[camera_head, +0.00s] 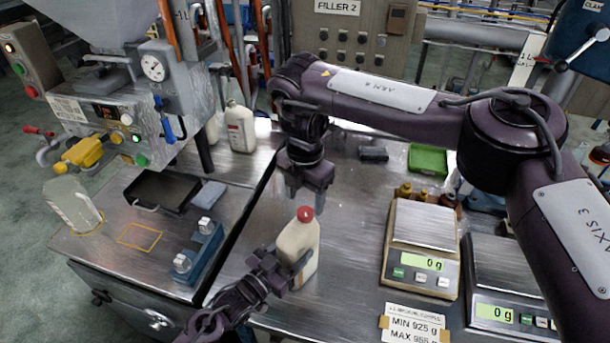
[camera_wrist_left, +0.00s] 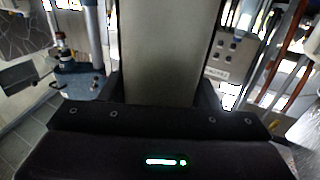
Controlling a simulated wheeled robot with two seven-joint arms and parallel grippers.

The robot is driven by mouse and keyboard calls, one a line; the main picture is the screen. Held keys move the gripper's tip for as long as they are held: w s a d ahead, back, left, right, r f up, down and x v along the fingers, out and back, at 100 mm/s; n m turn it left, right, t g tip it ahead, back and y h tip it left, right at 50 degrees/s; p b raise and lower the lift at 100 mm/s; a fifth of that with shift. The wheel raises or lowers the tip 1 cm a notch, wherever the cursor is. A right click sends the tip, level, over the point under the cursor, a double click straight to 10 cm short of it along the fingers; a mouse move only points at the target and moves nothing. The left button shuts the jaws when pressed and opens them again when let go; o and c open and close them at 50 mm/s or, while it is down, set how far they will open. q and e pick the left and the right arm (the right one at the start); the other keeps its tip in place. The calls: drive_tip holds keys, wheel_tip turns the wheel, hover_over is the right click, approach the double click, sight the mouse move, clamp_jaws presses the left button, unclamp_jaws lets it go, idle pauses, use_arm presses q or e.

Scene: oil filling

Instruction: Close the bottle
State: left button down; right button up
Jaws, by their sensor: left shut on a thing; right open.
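A cream bottle (camera_head: 298,248) with a red cap (camera_head: 305,214) on its neck stands on the metal table in the head view. It looks upright. I cannot tell whether the cap is tight. My left gripper (camera_head: 284,268) is shut on the bottle's body from the lower left. In the left wrist view the pale bottle side (camera_wrist_left: 168,50) fills the middle between the fingers. My right gripper (camera_head: 306,194) points down just above the cap, open and empty. A small gap seems to separate its fingertips from the cap.
Two scales stand at the right, the left scale (camera_head: 424,240) and the right scale (camera_head: 515,285), both reading 0 g. A green tray (camera_head: 428,160) lies behind them. A filling machine (camera_head: 125,110) stands at the left. Other bottles stand at the far left (camera_head: 73,205) and back (camera_head: 240,127).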

sight(283, 261)
wheel_tip(283, 261, up, 8)
drive_tip(key=shift+r, duration=0.15)
use_arm(q)
drive_tip(key=shift+c, duration=2)
unclamp_jaws()
drive_tip(key=b+v, duration=0.1)
drive_tip(key=v, duration=0.6)
drive_tip(key=shift+f+b, duration=0.15)
drive_tip(key=shift+b, duration=0.25)
drive_tip(key=shift+s+a, duration=0.25)
drive_tip(key=shift+s, duration=0.05)
use_arm(e)
drive_tip(key=shift+f, duration=0.95)
